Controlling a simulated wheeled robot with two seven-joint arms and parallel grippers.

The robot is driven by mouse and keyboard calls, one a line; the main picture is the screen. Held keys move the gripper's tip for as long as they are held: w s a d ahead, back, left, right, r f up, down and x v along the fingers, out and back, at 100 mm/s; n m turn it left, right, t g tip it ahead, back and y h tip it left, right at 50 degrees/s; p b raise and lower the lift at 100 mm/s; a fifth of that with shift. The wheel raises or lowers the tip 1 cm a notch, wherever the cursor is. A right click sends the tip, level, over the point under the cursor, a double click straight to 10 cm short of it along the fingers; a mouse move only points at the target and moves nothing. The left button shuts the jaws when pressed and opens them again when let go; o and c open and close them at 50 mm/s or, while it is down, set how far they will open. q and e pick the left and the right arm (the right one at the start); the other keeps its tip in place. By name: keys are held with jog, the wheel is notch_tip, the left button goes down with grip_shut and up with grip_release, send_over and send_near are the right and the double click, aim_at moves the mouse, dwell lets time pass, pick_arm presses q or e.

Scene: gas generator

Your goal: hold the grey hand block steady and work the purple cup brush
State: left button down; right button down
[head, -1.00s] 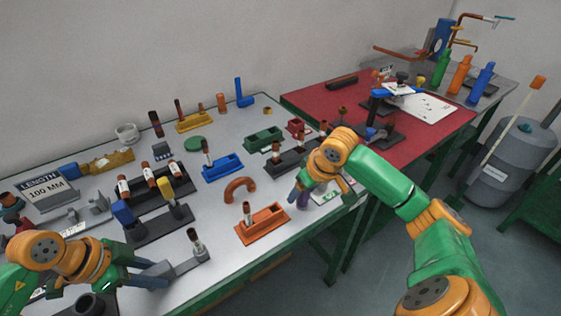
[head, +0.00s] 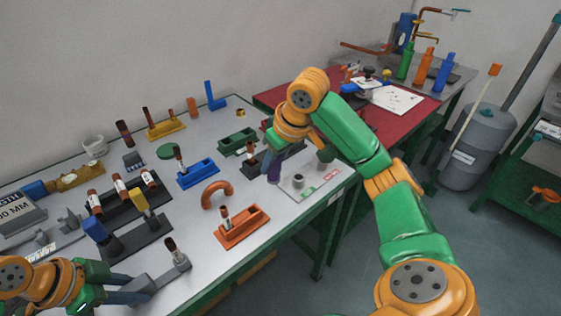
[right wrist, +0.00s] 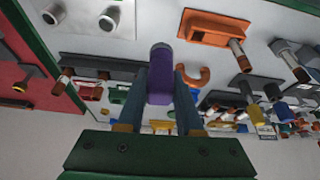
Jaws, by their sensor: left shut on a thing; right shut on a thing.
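The grey hand block (head: 158,278) is at the near edge of the table in the head view. A short brown-topped piece (head: 172,247) stands upright at its far end. My left gripper (head: 140,288) is shut on the block's near end. My right gripper (head: 273,162) is shut on the purple cup brush (head: 275,175), above the table beside the white board. In the right wrist view the purple brush (right wrist: 160,75) sits between the two fingers, pointing away from the palm. The brush is clear of the grey block, which is well to its left in the head view.
The white board (head: 312,182) with grey cups lies at the table's right end. An orange block (head: 243,228) with an upright tube, a copper bend (head: 216,193) and a blue block (head: 198,174) stand between my grippers. A red-topped table (head: 390,122) is beyond.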

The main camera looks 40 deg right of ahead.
jog(key=a+r+n+y, duration=0.1)
jog(key=a+r+n, duration=0.1)
jog(key=a, duration=0.6)
jog(key=a+r+n+g+y, duration=0.1)
jog(key=a+r+n, duration=0.2)
jog(key=a, duration=0.6)
jog(key=a+r+n+g+y, duration=0.1)
jog(key=a+r+n, duration=0.2)
jog(key=a+n, duration=0.3)
jog(key=shift+w+a+y, duration=0.25)
jog(key=shift+a+y, duration=0.05)
jog(key=shift+a, duration=0.95)
jog(key=shift+f, duration=2.8)
jog(key=shift+f, duration=0.1)
